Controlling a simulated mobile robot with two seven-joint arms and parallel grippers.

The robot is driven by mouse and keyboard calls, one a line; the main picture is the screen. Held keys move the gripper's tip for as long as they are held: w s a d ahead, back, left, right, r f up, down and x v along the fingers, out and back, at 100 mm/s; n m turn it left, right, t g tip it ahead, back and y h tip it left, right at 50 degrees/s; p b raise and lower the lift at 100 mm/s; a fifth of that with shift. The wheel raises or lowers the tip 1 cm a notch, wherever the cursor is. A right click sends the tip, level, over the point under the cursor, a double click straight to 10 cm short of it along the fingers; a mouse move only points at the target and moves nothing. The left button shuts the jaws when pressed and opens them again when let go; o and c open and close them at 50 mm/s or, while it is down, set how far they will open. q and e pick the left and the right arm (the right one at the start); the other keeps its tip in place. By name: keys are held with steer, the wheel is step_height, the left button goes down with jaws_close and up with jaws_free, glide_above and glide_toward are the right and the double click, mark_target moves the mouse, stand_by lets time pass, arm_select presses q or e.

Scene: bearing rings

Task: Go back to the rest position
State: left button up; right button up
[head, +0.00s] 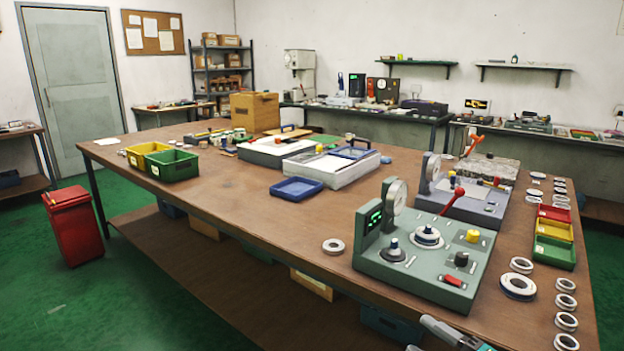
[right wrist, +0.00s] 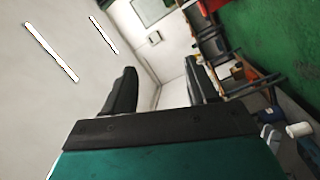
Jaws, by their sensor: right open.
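My right gripper (head: 424,335) shows at the bottom edge of the head view, in front of the table's near edge and apart from the things on it. In the right wrist view its two dark fingers (right wrist: 160,88) stand apart with nothing between them. My left gripper is not in view. A bearing ring (head: 333,246) lies alone on the wooden table, left of the green-grey gauge device (head: 412,268). A ring sits on that device's round seat (head: 428,237). More rings (head: 521,265) lie along the table's right side, with a larger one (head: 518,287) beside them.
A second gauge device (head: 468,205) stands behind the first. Red, yellow and green bins (head: 554,250) stand at right; yellow and green bins (head: 172,165) at left. A blue tray (head: 297,189) lies mid-table. The front-left tabletop is clear. A red waste bin (head: 73,228) stands on the floor.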

arm_select(q)
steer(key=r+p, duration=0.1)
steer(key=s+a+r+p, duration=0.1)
steer(key=p, duration=0.1)
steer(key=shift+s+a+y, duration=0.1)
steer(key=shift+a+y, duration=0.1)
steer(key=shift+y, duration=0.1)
arm_select(e)
steer(key=s+a+f+m+g+h, duration=0.2)
steer(key=s+f+m+h, duration=0.2)
steer(key=s+m, duration=0.5)
steer(key=s+a+f+m+g+h, duration=0.1)
steer(key=s+a+f+m+h, duration=0.1)
steer(key=s+f+m+h, duration=0.3)
steer(key=s+f+m, duration=0.2)
steer(key=s+m, duration=0.2)
steer(key=s, duration=0.1)
steer(key=shift+s+a+m+g, duration=0.2)
steer(key=shift+a+m+g, duration=0.1)
steer(key=shift+a+g, duration=0.1)
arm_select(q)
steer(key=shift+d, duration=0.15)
arm_select(e)
steer(key=shift+f, duration=0.1)
arm_select(q)
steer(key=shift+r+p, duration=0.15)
steer(key=shift+p, duration=0.15)
